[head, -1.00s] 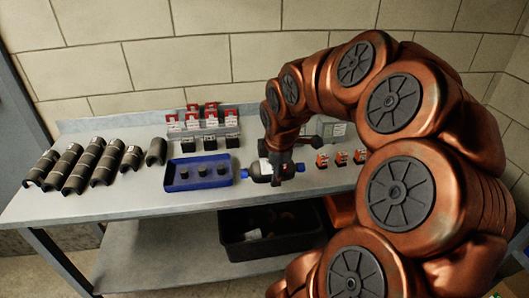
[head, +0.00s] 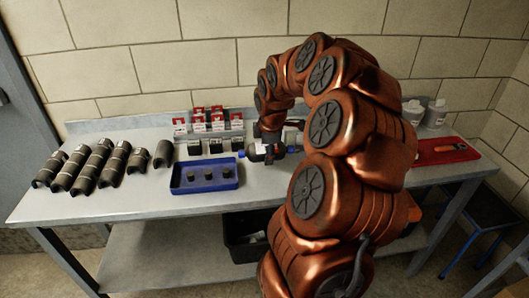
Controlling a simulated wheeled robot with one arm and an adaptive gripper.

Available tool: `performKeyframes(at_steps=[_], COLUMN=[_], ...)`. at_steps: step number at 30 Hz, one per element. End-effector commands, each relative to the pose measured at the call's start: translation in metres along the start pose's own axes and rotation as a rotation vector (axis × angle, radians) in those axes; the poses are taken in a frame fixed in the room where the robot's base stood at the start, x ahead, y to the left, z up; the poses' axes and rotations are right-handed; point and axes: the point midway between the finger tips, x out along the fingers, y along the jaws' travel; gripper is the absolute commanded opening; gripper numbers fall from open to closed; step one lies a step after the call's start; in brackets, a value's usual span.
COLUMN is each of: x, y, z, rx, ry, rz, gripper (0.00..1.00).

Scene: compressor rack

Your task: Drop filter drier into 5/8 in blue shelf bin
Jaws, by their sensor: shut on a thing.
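My arm partly covers the gripper. I cannot pick out a blue shelf bin marked 5/8 in.
A blue tray (head: 208,187) with three small dark cylinders stands on the grey table (head: 120,212). Dark half-round pieces (head: 90,170) lie at left, red-and-white labelled boxes (head: 208,121) behind. A black bin (head: 238,240) sits below. A red mat (head: 445,151) and grey bottles (head: 436,114) are at right.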

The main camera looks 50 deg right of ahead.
Motion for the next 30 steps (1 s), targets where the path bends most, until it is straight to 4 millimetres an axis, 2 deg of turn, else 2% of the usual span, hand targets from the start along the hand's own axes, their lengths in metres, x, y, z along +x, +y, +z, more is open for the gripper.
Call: performKeyframes(at_steps=[3,10,15,23,30], x=[0.006,0.013,0.018,0.046,0.047], y=[0.017,0.032,0.032,0.022,0.022], z=[-0.002,-0.003,-0.003,-0.002,-0.002], rx=[0.000,0.000,0.000,0.001,0.001], ry=[-0.001,0.000,-0.001,-0.001,0.000], rz=[0.002,0.001,0.000,-0.002,0.001], gripper=[0.08,0.08,0.08,0.08,0.08])
